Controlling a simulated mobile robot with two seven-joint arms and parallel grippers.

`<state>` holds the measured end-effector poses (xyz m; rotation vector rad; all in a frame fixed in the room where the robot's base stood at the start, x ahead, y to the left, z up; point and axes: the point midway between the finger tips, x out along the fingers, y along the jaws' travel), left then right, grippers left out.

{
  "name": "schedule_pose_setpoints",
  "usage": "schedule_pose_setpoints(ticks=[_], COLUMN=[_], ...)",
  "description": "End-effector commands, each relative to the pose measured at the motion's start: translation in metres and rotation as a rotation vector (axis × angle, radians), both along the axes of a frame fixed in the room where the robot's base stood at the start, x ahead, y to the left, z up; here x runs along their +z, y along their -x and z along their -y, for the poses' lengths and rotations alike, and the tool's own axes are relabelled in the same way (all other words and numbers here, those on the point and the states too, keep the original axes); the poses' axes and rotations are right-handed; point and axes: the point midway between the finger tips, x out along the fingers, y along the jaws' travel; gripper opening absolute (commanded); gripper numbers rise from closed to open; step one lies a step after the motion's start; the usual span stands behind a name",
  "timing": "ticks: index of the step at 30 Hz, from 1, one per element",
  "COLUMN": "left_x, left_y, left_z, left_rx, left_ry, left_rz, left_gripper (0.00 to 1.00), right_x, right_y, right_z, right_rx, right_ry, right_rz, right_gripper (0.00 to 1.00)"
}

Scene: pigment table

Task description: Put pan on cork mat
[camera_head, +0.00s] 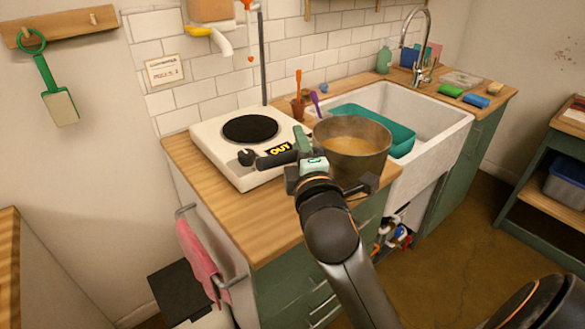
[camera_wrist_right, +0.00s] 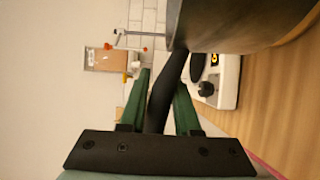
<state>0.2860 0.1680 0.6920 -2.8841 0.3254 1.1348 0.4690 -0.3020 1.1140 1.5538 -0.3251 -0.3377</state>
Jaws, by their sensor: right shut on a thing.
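The pan (camera_head: 352,150) is a dark metal pan with a tan, yellowish inside. It hangs over the right part of the wooden counter and hides part of the sink's left edge. My right gripper (camera_head: 305,152) is shut on its black handle. In the right wrist view the handle (camera_wrist_right: 166,92) runs between the two green fingers of my right gripper (camera_wrist_right: 161,95), and the pan's side (camera_wrist_right: 235,25) fills the upper right. Whether the pan's base touches the counter cannot be told. I cannot make out a cork mat in either view. My left gripper is not in view.
A white hotplate (camera_head: 225,160) with a black round plate stands left of the pan. Behind the pan are a teal basin (camera_head: 400,140) in the white sink (camera_head: 440,122) and a pot of utensils (camera_head: 300,107). Bare counter (camera_head: 260,215) lies in front of the hotplate.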

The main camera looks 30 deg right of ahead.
Motion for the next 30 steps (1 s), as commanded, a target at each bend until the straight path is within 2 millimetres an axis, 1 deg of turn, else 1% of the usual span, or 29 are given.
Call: schedule_pose_setpoints(ticks=[2, 8, 9, 12, 15, 23, 24, 27, 30], left_x=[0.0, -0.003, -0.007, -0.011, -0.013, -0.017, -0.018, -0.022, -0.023], left_y=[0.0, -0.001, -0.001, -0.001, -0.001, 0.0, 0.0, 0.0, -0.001], left_z=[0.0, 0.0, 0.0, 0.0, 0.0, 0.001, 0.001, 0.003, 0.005], left_rx=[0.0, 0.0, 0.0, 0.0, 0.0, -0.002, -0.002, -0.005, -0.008], left_ry=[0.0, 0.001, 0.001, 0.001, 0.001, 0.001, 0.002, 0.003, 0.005], left_rz=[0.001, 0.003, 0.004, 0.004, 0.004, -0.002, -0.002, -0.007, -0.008], left_gripper=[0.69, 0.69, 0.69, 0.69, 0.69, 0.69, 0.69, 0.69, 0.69], right_x=[-0.002, -0.019, -0.03, -0.048, -0.06, -0.075, -0.079, -0.095, -0.105], right_y=[-0.012, -0.049, -0.054, -0.067, -0.077, -0.089, -0.092, -0.091, -0.091], right_z=[0.007, 0.023, 0.025, 0.031, 0.036, 0.041, 0.042, 0.042, 0.041], right_rx=[-0.002, -0.002, -0.002, -0.002, -0.001, 0.0, 0.0, 0.0, 0.001], right_ry=[0.009, 0.008, 0.008, 0.008, 0.008, 0.008, 0.007, 0.007, 0.007], right_rz=[0.008, 0.008, 0.006, 0.006, 0.008, 0.01, 0.01, 0.007, 0.009], right_gripper=[0.0, 0.0, 0.0, 0.0, 0.0, 0.0, 0.0, 0.0, 0.0])
